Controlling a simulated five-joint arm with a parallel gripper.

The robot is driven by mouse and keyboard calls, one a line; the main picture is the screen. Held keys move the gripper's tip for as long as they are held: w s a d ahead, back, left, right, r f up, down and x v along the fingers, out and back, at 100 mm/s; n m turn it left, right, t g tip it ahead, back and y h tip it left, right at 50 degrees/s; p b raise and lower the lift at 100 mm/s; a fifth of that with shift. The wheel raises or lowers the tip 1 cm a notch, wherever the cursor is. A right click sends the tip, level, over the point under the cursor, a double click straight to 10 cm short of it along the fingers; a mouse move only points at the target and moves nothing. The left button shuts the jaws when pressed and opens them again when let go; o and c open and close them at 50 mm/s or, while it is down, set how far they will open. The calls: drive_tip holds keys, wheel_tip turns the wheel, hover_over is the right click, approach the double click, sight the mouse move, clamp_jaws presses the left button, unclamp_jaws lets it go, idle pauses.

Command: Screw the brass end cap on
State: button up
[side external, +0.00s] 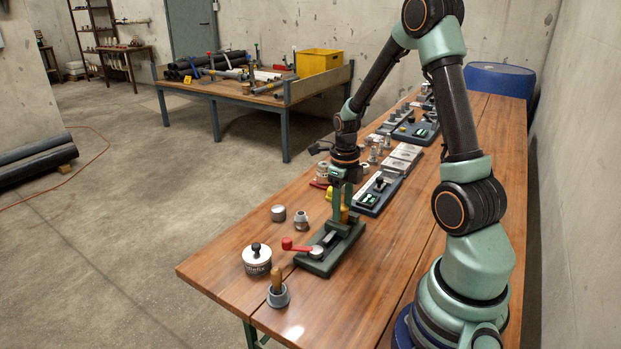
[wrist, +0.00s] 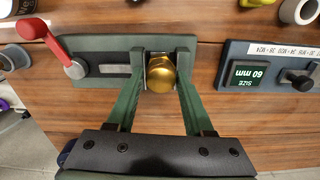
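The brass end cap (wrist: 161,76) is between the two green fingertips of my gripper (wrist: 161,58) in the wrist view. It fills the gap, and the fingers look shut on it. In the side view my gripper (side external: 341,212) points down at the far end of the green vice (side external: 318,262). The vice has a red handle (side external: 296,245); it also shows in the wrist view (wrist: 52,42). The fingers hide most of what lies under the cap, so I cannot tell whether it touches a pipe or thread.
A lidded round tin (side external: 257,262), a grey cup with a wooden handle (side external: 278,293) and small grey fittings (side external: 301,220) stand left of the vice.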

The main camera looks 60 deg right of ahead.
idle(0.3)
drive_tip(key=n, duration=0.4)
drive_tip(key=shift+r, duration=0.1)
drive_tip(key=shift+n, duration=1)
drive_tip(key=n, duration=0.3)
drive_tip(key=shift+w+d, duration=0.1)
drive_tip(key=shift+n, duration=1.5)
